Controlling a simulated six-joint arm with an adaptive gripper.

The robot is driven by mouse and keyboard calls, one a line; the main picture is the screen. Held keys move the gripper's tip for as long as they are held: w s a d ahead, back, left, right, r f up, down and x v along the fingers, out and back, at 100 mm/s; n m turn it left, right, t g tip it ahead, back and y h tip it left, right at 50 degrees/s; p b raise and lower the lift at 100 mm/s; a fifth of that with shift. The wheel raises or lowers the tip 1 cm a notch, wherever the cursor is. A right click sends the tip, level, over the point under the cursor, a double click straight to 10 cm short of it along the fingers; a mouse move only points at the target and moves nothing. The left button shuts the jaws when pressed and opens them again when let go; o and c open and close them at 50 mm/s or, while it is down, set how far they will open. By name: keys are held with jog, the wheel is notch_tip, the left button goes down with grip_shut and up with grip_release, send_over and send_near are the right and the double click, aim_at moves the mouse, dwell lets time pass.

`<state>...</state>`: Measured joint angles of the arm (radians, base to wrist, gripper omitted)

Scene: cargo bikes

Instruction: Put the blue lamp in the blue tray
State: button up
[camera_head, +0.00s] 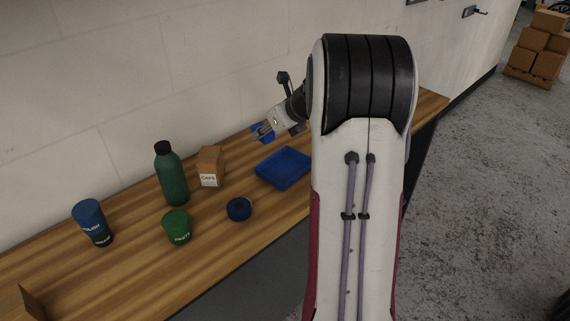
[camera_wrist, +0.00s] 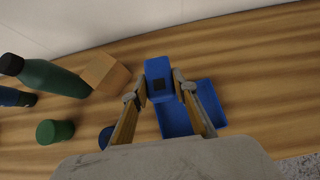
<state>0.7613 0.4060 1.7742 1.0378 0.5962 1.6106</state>
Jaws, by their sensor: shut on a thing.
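My gripper (camera_head: 266,134) is shut on the blue lamp (camera_wrist: 160,80), a small blue box-like thing with a dark square on its face. In the wrist view the lamp sits between the two fingertips, and my gripper (camera_wrist: 158,90) also shows there. In the head view the lamp (camera_head: 262,132) is partly hidden by the fingers and looks raised above the bench. The blue tray (camera_head: 284,168) lies on the bench, just below and in front of my gripper in the head view. In the wrist view the tray (camera_wrist: 209,100) is partly behind the lamp and fingers. Its visible floor is empty.
On the wooden bench (camera_head: 130,240) stand a green bottle (camera_head: 171,175), a cardboard box (camera_head: 209,167), a green tub (camera_head: 176,228), a blue roll (camera_head: 239,209) and a blue can (camera_head: 92,222). The wall runs behind the bench. Boxes (camera_head: 540,48) are stacked far right.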

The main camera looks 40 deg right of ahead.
jog(key=s+d+f, duration=0.1)
jog(key=s+d, duration=0.3)
jog(key=shift+s+d+f, duration=0.15)
jog(key=shift+s+f, duration=0.05)
jog(key=shift+s, duration=0.1)
send_over(281, 167)
jog(key=s, duration=0.3)
jog(key=shift+s+f, duration=0.15)
jog(key=shift+f, duration=2.95)
jog(key=shift+f, duration=0.15)
jog(key=shift+f, duration=1.75)
jog(key=shift+f, duration=0.1)
jog(key=o, duration=1.1)
